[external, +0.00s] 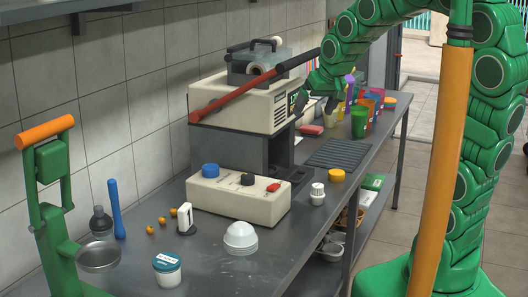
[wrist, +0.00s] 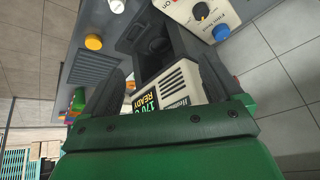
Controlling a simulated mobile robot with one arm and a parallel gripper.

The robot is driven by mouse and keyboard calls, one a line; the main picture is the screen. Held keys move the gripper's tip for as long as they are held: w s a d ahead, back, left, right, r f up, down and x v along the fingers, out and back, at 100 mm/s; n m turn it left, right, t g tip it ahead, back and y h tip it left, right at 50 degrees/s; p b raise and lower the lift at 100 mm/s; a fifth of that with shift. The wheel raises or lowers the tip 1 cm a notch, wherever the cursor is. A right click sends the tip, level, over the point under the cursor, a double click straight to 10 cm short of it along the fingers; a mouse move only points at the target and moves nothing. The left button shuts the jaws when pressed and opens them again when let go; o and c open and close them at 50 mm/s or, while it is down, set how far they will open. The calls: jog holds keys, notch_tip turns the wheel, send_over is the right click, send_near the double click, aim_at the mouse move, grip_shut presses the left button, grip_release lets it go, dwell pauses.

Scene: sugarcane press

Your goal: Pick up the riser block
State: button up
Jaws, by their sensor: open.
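I cannot pick out with certainty which thing is the riser block. A dark grey block-like part (external: 240,150) sits under the cream press head (external: 243,103) on the bench, and a grey box with a roller (external: 258,64) sits on top of the head. My gripper (external: 302,98) is at the right end of the press head. In the wrist view my gripper (wrist: 162,82) is open, its dark fingers spread wide, with the cream head and its "READY" display (wrist: 147,107) behind the gap. Nothing is seen held between the fingers.
A control box with a blue knob (external: 238,196) stands in front of the press. A red-handled lever (external: 255,86) slants across the head. A tiled wall is behind.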

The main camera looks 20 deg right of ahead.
jog(key=s+d+f+g+h, duration=0.1)
jog(key=s+d+f+g, duration=0.1)
jog(key=s+d, duration=0.5)
jog(key=s+d+f+g, duration=0.2)
jog(key=s+g, duration=0.1)
jog(key=s, duration=0.8)
jog(key=s+d+f+g+h, duration=0.15)
jog(key=s+d, duration=0.35)
jog(key=s, duration=0.5)
jog(key=w+d+r+n+t+h, duration=0.1)
jog(key=w+d+t, duration=0.2)
jog(key=w+d, duration=0.75)
jog(key=w+d+n+t+h, duration=0.1)
jog(key=w+d+t, duration=0.3)
jog(key=w, duration=1.3)
jog(key=w+d+r+n+t+h, duration=0.1)
jog(key=w+d+n+t+h, duration=0.15)
jog(key=w+d, duration=0.85)
jog(key=w+a+f+t+y, duration=0.25)
jog(key=w+f, duration=0.35)
jog(key=w, duration=0.3)
jog(key=n+g+y, duration=0.2)
jog(key=n+y, duration=0.2)
jog(key=y, duration=0.8)
send_near(340, 173)
jog(key=x, duration=0.3)
jog(key=shift+x, duration=3.45)
jog(key=shift+w+d, duration=0.1)
jog(key=shift+w, duration=0.05)
